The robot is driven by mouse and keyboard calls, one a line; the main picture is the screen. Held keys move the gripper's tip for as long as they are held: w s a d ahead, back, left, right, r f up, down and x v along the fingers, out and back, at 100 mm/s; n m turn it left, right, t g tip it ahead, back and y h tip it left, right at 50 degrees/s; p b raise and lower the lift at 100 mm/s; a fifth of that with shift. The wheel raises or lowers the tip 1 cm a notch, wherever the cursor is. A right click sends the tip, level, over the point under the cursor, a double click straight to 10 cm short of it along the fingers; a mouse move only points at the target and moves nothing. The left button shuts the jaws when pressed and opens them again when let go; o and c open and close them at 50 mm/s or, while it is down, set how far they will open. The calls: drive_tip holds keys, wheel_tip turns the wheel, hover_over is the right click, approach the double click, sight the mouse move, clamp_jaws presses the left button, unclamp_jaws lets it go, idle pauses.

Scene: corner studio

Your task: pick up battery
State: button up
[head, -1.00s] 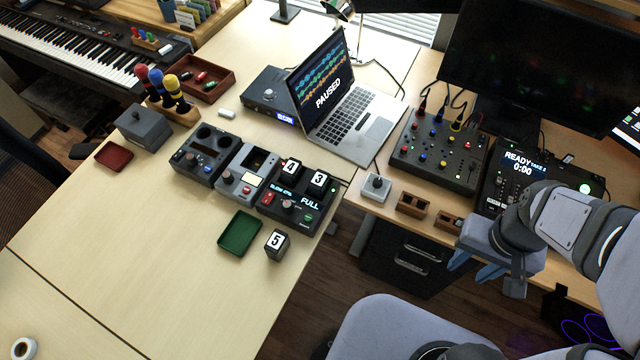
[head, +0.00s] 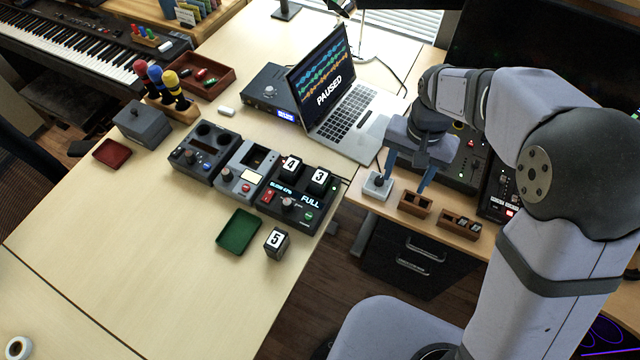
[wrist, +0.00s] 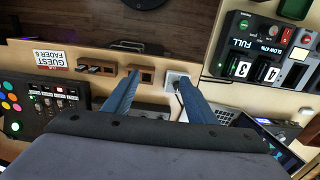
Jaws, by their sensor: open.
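Dark numbered blocks that look like batteries show in the head view. Block 4 (head: 290,167) and block 3 (head: 319,180) sit in a black charger-like unit (head: 282,212) whose display reads FULL. Block 5 (head: 276,243) stands apart on the pale table, beside a green tray (head: 238,232). Blocks 3 (wrist: 243,69) and 4 (wrist: 271,73) also show in the wrist view, at upper right. My gripper (head: 407,174) is open and empty above the side desk, right of the charger unit. Its blue fingers (wrist: 158,79) point toward a small wooden holder and grey box.
The grey box (head: 377,186) with a knob and the wooden holders (head: 415,203) (head: 460,224) are close to my fingers. The open laptop (head: 345,110) stands behind and left. A floor gap separates the desks.

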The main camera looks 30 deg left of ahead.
drive_tip(key=a+f, duration=0.3)
drive_tip(key=a, duration=0.7)
drive_tip(key=b, duration=0.1)
hover_over(320, 176)
wheel_tip(320, 176, down, 2)
drive_tip(key=shift+s+a+f, duration=0.1)
drive_tip(key=shift+a, duration=0.05)
drive_tip(key=shift+f+p, duration=1.4)
drive_tip(key=shift+f, duration=2.2)
clamp_jaws()
drive_tip(key=shift+r, duration=0.1)
wheel_tip(320, 176, up, 10)
drive_tip(key=shift+b, duration=1.25)
